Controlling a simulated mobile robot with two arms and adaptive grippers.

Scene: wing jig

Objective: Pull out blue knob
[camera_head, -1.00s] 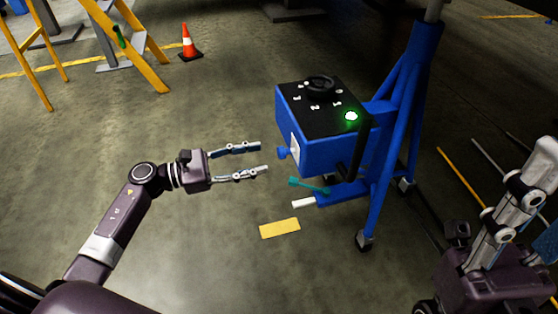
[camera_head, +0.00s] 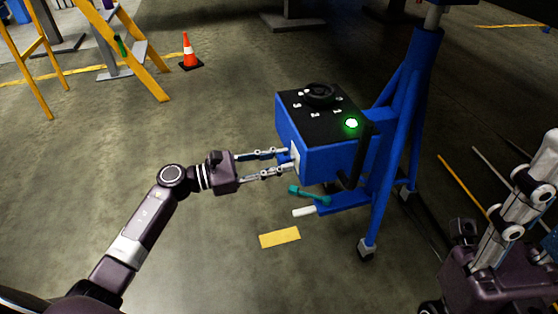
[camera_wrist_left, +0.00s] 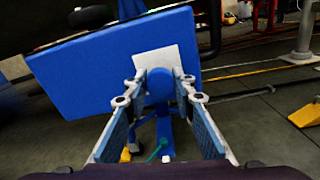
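The blue knob (camera_head: 284,158) sticks out from the left side of the blue box (camera_head: 325,158). My left gripper (camera_head: 288,160) points right at that side, one finger above and one below the knob. In the left wrist view the knob (camera_wrist_left: 158,86) sits between the two fingertips, in front of a pale plate (camera_wrist_left: 155,58) on the box face. The gap to the knob is very small; I cannot tell whether the fingers touch it.
A blue wheeled stand (camera_head: 400,130) holds the box, with a black dial (camera_head: 319,94) and a lit green lamp (camera_head: 351,123) on top. A teal handle (camera_head: 310,195) and a white-tipped blue bar (camera_head: 335,205) lie below. An orange cone (camera_head: 190,52) stands behind on open floor.

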